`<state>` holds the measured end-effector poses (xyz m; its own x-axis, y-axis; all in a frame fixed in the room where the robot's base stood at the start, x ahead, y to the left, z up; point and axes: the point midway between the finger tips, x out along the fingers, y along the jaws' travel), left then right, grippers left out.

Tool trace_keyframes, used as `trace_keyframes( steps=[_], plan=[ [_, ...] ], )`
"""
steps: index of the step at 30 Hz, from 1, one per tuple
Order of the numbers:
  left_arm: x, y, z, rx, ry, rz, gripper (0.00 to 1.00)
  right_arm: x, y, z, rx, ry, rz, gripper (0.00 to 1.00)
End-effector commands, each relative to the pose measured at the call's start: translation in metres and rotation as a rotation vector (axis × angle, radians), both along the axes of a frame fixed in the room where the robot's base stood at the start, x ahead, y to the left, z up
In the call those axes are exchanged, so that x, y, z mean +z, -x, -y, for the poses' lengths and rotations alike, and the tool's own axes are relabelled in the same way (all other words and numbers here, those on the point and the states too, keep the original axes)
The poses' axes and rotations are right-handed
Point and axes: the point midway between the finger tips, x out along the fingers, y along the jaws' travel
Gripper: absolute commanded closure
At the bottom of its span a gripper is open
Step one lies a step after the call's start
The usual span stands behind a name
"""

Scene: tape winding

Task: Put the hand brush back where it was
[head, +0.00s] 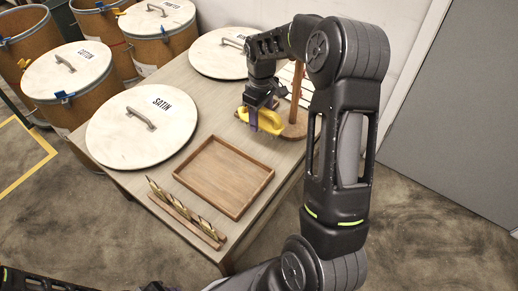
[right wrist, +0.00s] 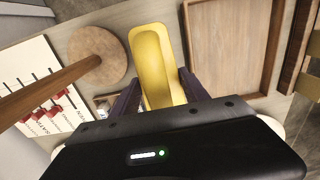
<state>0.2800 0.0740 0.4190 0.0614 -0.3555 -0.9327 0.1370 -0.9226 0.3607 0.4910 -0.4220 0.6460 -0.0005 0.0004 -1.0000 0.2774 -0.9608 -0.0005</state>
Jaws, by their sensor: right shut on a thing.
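The hand brush (head: 268,121) has a yellow body with pale bristles in the head view. It also shows in the right wrist view (right wrist: 152,55), between the two purple fingers. My right gripper (head: 254,116) is shut on the hand brush, over the table near the round wooden base of a post. I cannot tell whether the brush touches the tabletop. My left gripper does not show; only dark parts of my own body are at the lower left of the head view.
An empty wooden tray (head: 197,207) lies on the table. A wooden rack (head: 187,217) with brass-coloured pieces is at the front edge. A wooden post (head: 296,84) stands close to the brush. Round lids (head: 113,143) lie on the table's left and back. Barrels (head: 68,98) stand beyond.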

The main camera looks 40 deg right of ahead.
Motion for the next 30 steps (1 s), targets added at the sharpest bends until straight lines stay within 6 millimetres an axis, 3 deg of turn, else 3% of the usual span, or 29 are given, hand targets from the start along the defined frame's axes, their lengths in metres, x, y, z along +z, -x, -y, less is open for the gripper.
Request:
trace_keyframes(
  steps=[6,16,26,30],
  plan=[
    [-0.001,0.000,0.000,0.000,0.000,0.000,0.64,-0.006,0.000,-0.001,0.000,-0.001,-0.001,0.85],
    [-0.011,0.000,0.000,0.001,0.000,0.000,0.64,-0.059,0.000,-0.001,0.000,0.000,-0.002,0.85],
    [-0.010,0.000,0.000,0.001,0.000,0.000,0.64,-0.063,0.000,-0.001,-0.001,0.000,0.000,0.85],
    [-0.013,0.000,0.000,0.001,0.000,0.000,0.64,-0.075,0.000,-0.001,-0.001,0.000,-0.002,0.85]
  ],
)
